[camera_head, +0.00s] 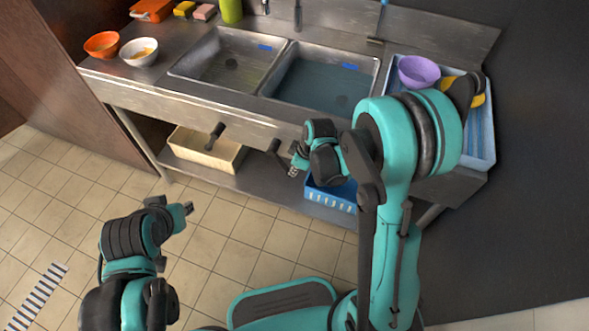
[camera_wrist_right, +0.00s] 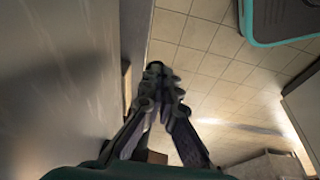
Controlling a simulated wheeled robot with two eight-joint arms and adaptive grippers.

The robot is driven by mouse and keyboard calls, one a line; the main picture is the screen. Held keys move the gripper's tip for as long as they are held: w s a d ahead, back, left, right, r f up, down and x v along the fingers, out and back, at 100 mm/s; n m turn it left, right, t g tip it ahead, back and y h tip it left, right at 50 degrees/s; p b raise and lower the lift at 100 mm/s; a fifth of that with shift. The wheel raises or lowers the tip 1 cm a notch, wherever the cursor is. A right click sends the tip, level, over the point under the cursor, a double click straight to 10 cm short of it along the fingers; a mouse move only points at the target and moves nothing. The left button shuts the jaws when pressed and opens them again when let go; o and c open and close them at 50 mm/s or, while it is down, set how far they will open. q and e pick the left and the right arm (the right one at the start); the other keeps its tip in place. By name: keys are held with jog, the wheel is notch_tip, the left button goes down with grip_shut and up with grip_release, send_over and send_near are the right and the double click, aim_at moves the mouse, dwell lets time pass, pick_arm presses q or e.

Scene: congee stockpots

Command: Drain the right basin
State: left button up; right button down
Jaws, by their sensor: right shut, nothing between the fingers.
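The right basin (camera_head: 322,82) of the steel sink holds bluish water. The left basin (camera_head: 229,60) beside it looks empty, with its dark drain showing. Under the front edge hang two dark drain handles, a left one (camera_head: 215,136) and a right one (camera_head: 276,148). My right gripper (camera_head: 293,166) is in front of the counter, just right of the right handle. I cannot tell whether they touch. In the right wrist view its fingers (camera_wrist_right: 157,72) are together with nothing between them. My left gripper (camera_head: 188,209) is low over the floor, away from the sink; its jaw opening is unclear.
An orange bowl (camera_head: 102,44) and a white bowl (camera_head: 139,52) stand on the counter's left. A blue rack (camera_head: 487,135) with a purple bowl (camera_head: 418,72) is at the right. A cream bin (camera_head: 206,153) and a blue crate (camera_head: 330,196) sit on the lower shelf.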

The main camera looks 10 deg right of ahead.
jog(key=shift+r, duration=0.1)
jog(key=v, duration=1.1)
jog(key=shift+d+r, duration=0.15)
jog(key=shift+r, duration=0.2)
jog(key=shift+s+r, duration=0.1)
jog(key=shift+s, duration=0.05)
jog(key=s+d+r+m+t+h, duration=0.2)
jog(key=s+r+m+t, duration=0.2)
jog(key=s+r+m, duration=0.3)
jog(key=s+m, duration=0.4)
jog(key=s, duration=0.2)
jog(key=shift+d+t, duration=0.15)
jog(key=shift+t, duration=0.15)
